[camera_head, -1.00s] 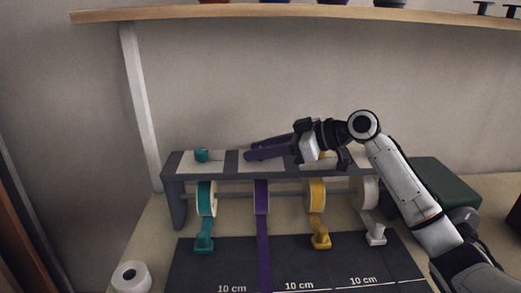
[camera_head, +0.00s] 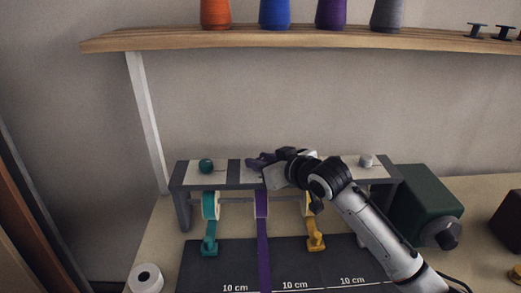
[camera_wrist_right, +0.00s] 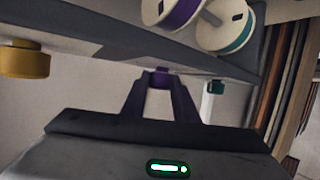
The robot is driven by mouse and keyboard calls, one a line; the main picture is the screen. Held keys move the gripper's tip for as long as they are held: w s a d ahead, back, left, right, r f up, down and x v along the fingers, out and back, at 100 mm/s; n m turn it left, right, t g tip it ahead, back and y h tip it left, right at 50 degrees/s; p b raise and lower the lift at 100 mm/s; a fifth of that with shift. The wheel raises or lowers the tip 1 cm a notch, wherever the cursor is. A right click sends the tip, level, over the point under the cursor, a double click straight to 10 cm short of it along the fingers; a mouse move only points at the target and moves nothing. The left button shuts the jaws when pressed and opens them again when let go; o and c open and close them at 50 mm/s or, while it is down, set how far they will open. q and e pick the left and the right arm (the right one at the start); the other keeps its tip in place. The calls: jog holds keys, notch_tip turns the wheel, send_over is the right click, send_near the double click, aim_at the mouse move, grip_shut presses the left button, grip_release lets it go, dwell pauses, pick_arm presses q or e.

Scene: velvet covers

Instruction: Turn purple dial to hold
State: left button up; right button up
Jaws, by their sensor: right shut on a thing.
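The dispenser rack (camera_head: 181,207) stands on the table with dials along its top. My right gripper (camera_head: 257,161) reaches in from the right over the purple dial's place on the rack top and hides the dial in the head view. In the right wrist view, the purple dial (camera_wrist_right: 161,72) shows between the fingertips of my right gripper (camera_wrist_right: 160,80), which is shut on it. The purple ribbon (camera_head: 263,240) runs down from its roll under the rack onto the dark mat. My left gripper is out of view.
Teal and yellow ribbons end in clips on the mat (camera_head: 340,258). A green box (camera_head: 423,205) stands right; spools line the shelf (camera_head: 200,41) above.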

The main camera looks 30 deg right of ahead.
jog(key=m+h, duration=0.2)
jog(key=h, duration=0.1)
jog(key=shift+a+m, duration=0.25)
jog(key=shift+m, duration=0.15)
jog(key=m+g+h, duration=0.1)
jog(key=m+h, duration=0.2)
jog(key=h, duration=0.1)
jog(key=shift+f+m, duration=0.15)
jog(key=shift+m, duration=0.15)
jog(key=m+g+h+b, duration=0.1)
jog(key=m+g+h, duration=0.1)
jog(key=h, duration=0.1)
jog(key=shift+d+m+b, duration=0.1)
jog(key=shift+m+b, duration=0.25)
jog(key=shift+m, duration=0.05)
jog(key=shift+m+g+h+b, duration=0.35)
jog(key=shift+m+g+h, duration=0.15)
jog(key=shift+m+g, duration=0.1)
jog(key=shift+d, duration=0.1)
jog(key=o, duration=1.1)
jog(key=shift+c, duration=0.2)
